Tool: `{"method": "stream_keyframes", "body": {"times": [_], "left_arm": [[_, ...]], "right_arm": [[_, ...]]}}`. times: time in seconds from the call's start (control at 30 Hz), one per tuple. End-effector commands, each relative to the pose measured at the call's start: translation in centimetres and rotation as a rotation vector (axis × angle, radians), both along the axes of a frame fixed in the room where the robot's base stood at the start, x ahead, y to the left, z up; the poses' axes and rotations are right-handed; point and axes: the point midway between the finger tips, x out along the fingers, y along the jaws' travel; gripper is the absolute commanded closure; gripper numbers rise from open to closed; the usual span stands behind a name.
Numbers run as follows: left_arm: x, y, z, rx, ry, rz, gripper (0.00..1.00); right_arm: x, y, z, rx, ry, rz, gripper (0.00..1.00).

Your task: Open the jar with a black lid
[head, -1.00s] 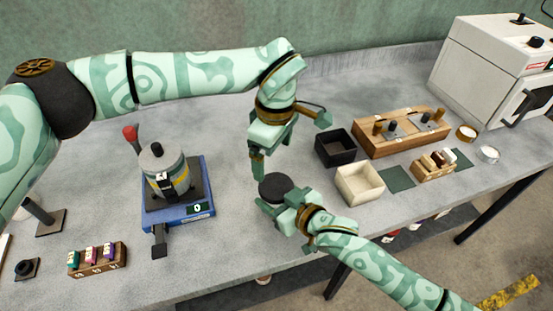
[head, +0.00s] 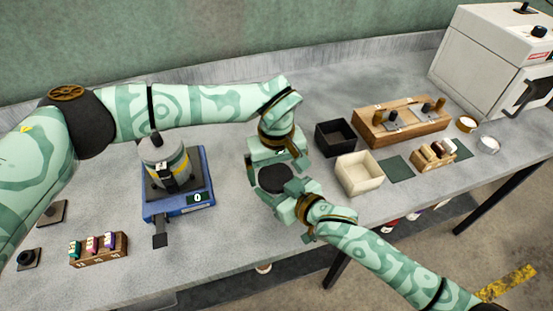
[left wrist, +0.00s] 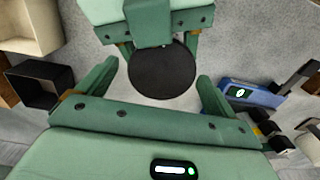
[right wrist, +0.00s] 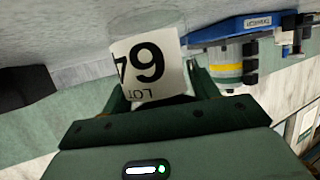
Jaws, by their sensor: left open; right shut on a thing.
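The jar with the black lid (head: 273,180) stands upright near the table's front edge. My right gripper (head: 284,199) is shut on the jar's body from the front right. In the right wrist view a white label (right wrist: 150,65) with LOT and large digits faces the camera between the fingers. My left gripper (head: 262,168) is over the jar, pointing down and open. In the left wrist view the round black lid (left wrist: 162,72) lies between the two spread fingers, with a gap on each side. Most of the jar's body is hidden by the grippers.
A black box (head: 335,138), a cream box (head: 359,173) and a wooden block (head: 400,125) stand to the right. A small rack (head: 98,249) of coloured vials is at front left.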

Motion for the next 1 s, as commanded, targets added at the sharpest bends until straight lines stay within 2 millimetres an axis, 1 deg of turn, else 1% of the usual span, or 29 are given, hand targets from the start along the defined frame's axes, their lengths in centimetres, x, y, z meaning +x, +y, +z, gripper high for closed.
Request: {"method": "stream_keyframes", "body": {"times": [0.27, 0.3, 0.37, 0.4, 0.43, 0.67, 0.77, 0.87, 0.9, 1.0], "left_arm": [[-0.01, -0.03, -0.18, 0.000, 0.000, 0.000, 0.08], [-0.01, -0.03, -0.18, 0.000, 0.000, 0.000, 0.19], [0.00, -0.02, -0.17, 0.000, 0.000, 0.000, 0.36], [-0.01, -0.03, -0.17, 0.000, 0.000, 0.000, 0.47], [-0.01, -0.04, -0.16, 0.000, 0.000, 0.000, 0.55], [-0.01, -0.10, -0.12, -0.002, -0.002, 0.019, 0.56], [0.00, -0.10, -0.10, -0.002, -0.001, 0.149, 0.56], [0.01, -0.11, -0.05, -0.003, -0.001, 0.405, 0.56], [0.02, -0.11, -0.03, -0.003, 0.000, 0.523, 0.56], [0.04, -0.10, 0.00, -0.004, -0.001, 0.799, 0.56]], "right_arm": [[-0.02, 0.01, -0.04, -0.001, 0.001, 0.000, 1.00], [-0.02, 0.01, -0.04, -0.001, 0.001, 0.000, 1.00], [-0.02, 0.01, -0.03, -0.001, 0.001, 0.000, 1.00], [-0.03, 0.02, -0.03, 0.000, 0.001, 0.001, 1.00], [-0.03, 0.02, -0.03, 0.000, 0.001, 0.001, 1.00], [-0.07, 0.10, -0.01, 0.001, 0.000, 0.002, 1.00], [-0.09, 0.12, -0.01, 0.001, 0.001, 0.003, 1.00], [-0.10, 0.15, -0.01, 0.001, 0.001, 0.003, 1.00], [-0.12, 0.16, -0.01, 0.001, 0.001, 0.003, 1.00], [-0.13, 0.19, 0.00, 0.002, 0.000, 0.004, 1.00]]}}
